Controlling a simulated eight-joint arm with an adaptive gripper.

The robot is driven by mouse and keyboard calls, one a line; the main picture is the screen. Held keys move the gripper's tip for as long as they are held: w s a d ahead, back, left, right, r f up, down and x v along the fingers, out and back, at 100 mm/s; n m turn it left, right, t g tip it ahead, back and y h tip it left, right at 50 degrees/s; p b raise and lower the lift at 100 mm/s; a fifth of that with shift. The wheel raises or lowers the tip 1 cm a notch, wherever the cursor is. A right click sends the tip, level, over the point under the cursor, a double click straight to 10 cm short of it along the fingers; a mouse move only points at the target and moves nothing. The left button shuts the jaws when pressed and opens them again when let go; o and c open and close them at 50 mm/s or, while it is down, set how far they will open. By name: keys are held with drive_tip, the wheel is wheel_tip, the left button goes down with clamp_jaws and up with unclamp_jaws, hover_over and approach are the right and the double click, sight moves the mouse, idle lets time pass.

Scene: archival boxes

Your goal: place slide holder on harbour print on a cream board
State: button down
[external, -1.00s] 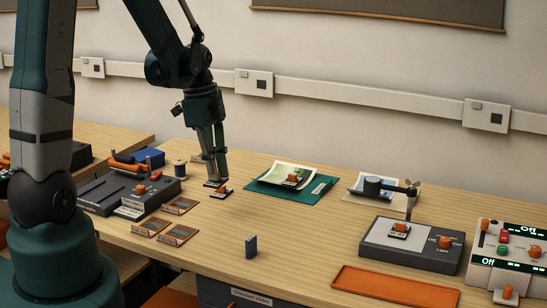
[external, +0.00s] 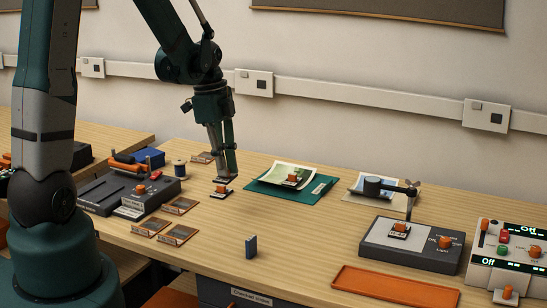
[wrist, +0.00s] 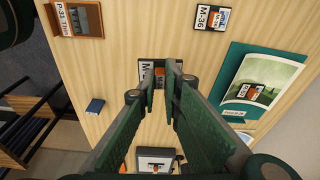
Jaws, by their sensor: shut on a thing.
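My gripper (external: 225,179) is shut on a small slide holder (wrist: 146,72), which shows between the fingertips in the wrist view. Its label is partly hidden and starts with M. In the external view the held piece is above the bench, close to another slide holder with an orange knob (external: 221,191). The harbour print (external: 357,184), bluish, lies on a cream board (external: 354,196) at the right back. A dark cylinder on a stand hides part of the print.
A green folder (external: 323,185) with a landscape print and a holder on it lies between my gripper and the cream board. A grey light box (external: 374,236) stands in front of the board. A small blue block (external: 250,246) stands nearer the front edge. Bare bench surrounds it.

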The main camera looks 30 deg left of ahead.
drive_tip(key=w+d, duration=0.7)
drive_tip(key=w, duration=0.3)
drive_tip(key=p, duration=0.1)
hover_over(383, 194)
drive_tip(key=shift+s+a+r+m, duration=0.1)
drive_tip(key=shift+a+r+m, duration=0.1)
drive_tip(key=shift+m, duration=0.2)
drive_tip(key=shift+f, duration=0.1)
drive_tip(key=shift+f, duration=3.05)
drive_tip(key=shift+f, duration=0.1)
drive_tip(key=shift+f+b, duration=0.4)
drive_tip(key=shift+f, duration=1.4)
drive_tip(key=shift+f, duration=0.15)
